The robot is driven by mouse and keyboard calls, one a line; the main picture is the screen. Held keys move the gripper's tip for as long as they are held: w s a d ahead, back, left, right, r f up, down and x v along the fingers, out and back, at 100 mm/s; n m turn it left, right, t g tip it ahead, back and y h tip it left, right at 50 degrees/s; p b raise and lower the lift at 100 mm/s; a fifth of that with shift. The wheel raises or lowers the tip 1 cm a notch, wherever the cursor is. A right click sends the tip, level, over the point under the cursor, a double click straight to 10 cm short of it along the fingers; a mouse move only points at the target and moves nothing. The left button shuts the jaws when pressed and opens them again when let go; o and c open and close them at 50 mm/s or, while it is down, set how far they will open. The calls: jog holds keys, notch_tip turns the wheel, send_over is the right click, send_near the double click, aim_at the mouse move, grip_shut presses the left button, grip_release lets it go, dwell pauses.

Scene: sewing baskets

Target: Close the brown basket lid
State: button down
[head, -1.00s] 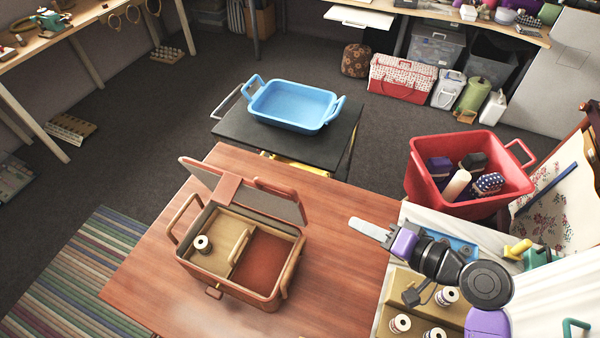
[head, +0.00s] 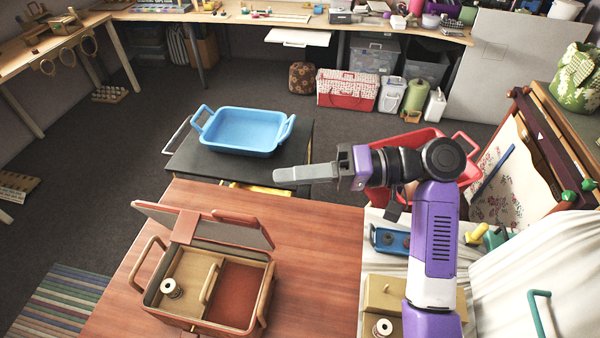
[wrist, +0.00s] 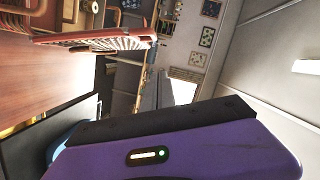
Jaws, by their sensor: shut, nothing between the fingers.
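The brown basket (head: 215,328) stands on the wooden table in the head view. Its lid (head: 240,237) is open, standing up and leaning back along the basket's far side, with a wide brown band across it. Inside, a light wooden tray holds a thread spool (head: 171,288) at the left, and the reddish floor shows at the right. My gripper (head: 277,174) is shut and empty. It points left in the head view, above and to the right of the lid, apart from it. In the wrist view, a reddish-brown rimmed thing shows at upper left; I cannot tell which part it is.
A blue basket (head: 240,132) sits on a black stand (head: 190,160) behind the table. A red basket (head: 452,140) stands at the right, partly behind my arm. A wooden box (head: 385,297) with spools is on the right side table. The wooden table (head: 320,260) is bare right of the brown basket.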

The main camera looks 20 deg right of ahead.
jog(key=shift+s+a+f+p, duration=0.15)
jog(key=shift+a+f+p, duration=0.25)
jog(key=shift+a, duration=0.85)
jog(key=shift+s+a+f+p, duration=0.2)
jog(key=shift+a+f+p, duration=0.2)
jog(key=shift+a, duration=0.8)
jog(key=shift+s+a+f+p, duration=0.15)
jog(key=shift+a+f+p, duration=0.25)
jog(key=shift+a, duration=0.85)
